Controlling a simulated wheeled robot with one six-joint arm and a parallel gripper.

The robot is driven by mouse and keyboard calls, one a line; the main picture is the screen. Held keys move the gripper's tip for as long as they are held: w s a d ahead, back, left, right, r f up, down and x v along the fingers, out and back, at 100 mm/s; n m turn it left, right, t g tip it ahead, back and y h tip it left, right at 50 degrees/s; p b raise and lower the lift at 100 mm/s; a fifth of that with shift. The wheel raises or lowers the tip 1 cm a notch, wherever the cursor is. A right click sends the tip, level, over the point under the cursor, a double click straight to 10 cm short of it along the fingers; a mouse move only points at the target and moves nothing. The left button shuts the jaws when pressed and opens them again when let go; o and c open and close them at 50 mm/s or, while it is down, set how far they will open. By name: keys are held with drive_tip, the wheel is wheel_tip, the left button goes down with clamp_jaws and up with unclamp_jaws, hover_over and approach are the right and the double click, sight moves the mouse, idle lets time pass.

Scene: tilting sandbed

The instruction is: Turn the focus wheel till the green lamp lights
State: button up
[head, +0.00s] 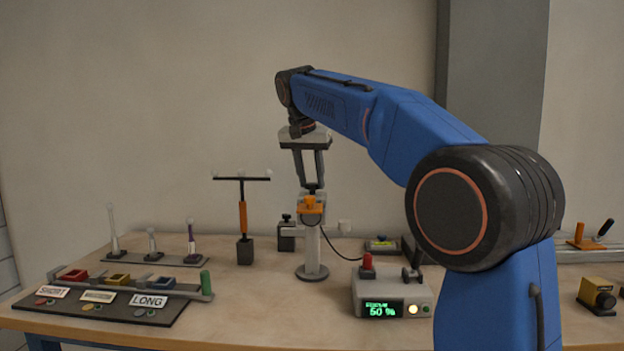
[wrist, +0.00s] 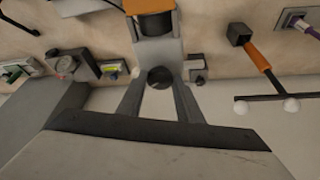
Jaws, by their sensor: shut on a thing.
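The focus wheel (wrist: 160,78) is a small dark round knob on top of a grey stand (head: 313,254) with an orange-trimmed head (head: 312,205). My gripper (head: 313,184) points down over the stand, shut on the wheel. In the wrist view my gripper (wrist: 159,84) has a finger on each side of the wheel. A grey control box (head: 365,290) has a display (head: 382,310) reading 50 % in green. Beside it, a pale yellow lamp (head: 413,310) glows brightly; the green lamp (head: 427,308) looks dim. The smaller line on the display is hard to read.
A black cable runs from the stand's head toward the box. An orange-handled T-shaped tool (head: 242,219) stands left of the stand. A sorting board with SHORT and LONG labels (head: 150,301) lies front left. Bare tabletop (head: 265,300) lies between the board and box.

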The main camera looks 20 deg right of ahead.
drive_tip(key=shift+m, duration=0.5)
drive_tip(key=o, duration=1)
drive_tip(key=shift+o, duration=0.2)
